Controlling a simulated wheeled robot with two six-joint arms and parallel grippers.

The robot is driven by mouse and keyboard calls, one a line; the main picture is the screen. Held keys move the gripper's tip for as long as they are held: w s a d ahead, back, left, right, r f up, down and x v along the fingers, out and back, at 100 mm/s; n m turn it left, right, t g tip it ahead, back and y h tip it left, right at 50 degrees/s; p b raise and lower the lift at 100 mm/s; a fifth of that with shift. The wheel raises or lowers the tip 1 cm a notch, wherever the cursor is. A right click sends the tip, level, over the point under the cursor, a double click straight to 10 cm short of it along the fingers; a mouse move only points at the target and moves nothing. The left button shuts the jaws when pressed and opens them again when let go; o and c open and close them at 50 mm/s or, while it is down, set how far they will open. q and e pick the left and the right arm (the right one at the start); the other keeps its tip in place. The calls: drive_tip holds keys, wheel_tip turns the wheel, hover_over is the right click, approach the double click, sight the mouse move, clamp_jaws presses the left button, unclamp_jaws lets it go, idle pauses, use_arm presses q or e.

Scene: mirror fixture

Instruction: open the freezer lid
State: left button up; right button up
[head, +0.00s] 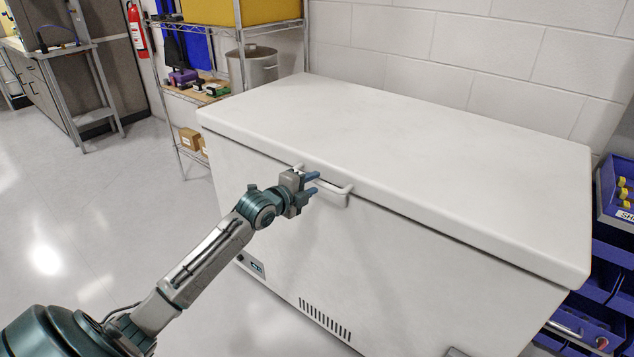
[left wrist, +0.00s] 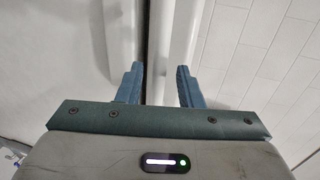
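The white chest freezer (head: 410,265) stands in the middle of the head view. Its flat white lid (head: 400,140) is shut down on the body. A white bar handle (head: 338,191) sticks out at the lid's front edge. My left gripper (head: 315,183) is open, its blue fingers at the handle's left part. In the left wrist view the two blue fingers (left wrist: 158,85) are spread apart, with white surfaces and a dark vertical gap ahead of them. I cannot tell whether the fingers touch the handle. My right gripper is not in view.
A wire shelf rack (head: 240,35) with boxes and a metal pot (head: 255,66) stands behind the freezer's left end. Blue bins (head: 615,195) stand close to its right end. A white block wall is behind. The floor (head: 90,220) at left is clear.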

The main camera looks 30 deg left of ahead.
use_arm(q)
drive_tip(key=shift+x, duration=1.5)
drive_tip(key=shift+c, duration=0.2)
clamp_jaws()
drive_tip(key=shift+r, duration=0.1)
